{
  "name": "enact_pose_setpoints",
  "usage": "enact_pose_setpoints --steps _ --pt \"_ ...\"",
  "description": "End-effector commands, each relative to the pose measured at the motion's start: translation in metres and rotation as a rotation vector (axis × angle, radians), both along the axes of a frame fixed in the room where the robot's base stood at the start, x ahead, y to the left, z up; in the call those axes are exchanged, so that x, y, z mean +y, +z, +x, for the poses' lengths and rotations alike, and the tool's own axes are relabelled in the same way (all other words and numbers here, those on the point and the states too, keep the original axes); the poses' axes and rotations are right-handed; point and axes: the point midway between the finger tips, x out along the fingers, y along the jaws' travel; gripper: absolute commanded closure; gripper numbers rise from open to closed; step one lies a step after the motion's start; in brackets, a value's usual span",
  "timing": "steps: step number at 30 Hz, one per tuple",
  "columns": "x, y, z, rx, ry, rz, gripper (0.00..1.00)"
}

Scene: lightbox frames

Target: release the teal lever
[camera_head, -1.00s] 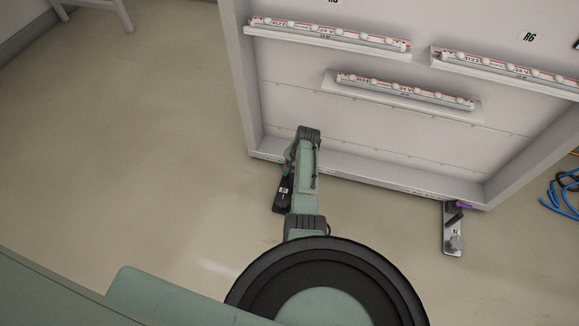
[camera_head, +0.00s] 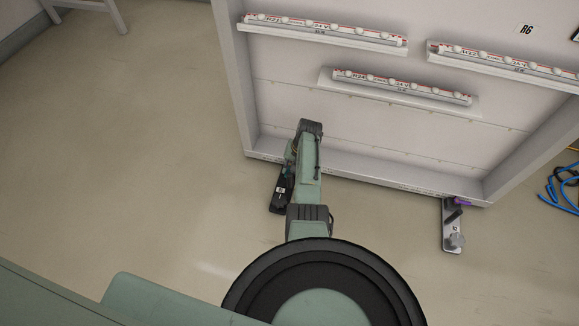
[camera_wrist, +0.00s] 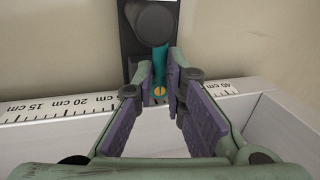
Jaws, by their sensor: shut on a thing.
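The teal lever (camera_wrist: 161,57) stands between my fingers in the wrist view, below a dark round knob (camera_wrist: 153,24) on a black mount (camera_wrist: 131,47). My gripper (camera_wrist: 160,74) is shut on the lever, one purple-padded finger on each side. A brass screw head (camera_wrist: 160,91) shows at the lever's near end. In the head view the black mount (camera_head: 279,196) sits at the left end of the frame's bottom rail, and my arm hides most of the gripper and lever.
A white frame's bottom rail with a centimetre scale (camera_wrist: 60,104) runs close beneath my fingers. Light strips (camera_head: 325,32) hang on the panel above. A grey mount with a purple lever (camera_head: 461,202) stands to the right. Blue cables (camera_head: 558,190) lie at far right.

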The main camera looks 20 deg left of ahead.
Motion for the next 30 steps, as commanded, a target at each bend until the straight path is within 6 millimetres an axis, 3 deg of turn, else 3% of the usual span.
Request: enact_pose_setpoints --steps 5,6,15,25,30 --pt "0.000 0.000 0.000 -0.001 0.002 -0.001 1.00" --pt "0.000 0.000 0.000 -0.001 0.002 -0.001 0.88" --pt "0.000 0.000 0.000 0.001 -0.001 -0.001 0.68" --pt "-0.001 0.002 0.000 0.001 -0.001 0.000 0.68" --pt "-0.005 0.017 0.001 -0.001 -0.002 0.000 0.68"
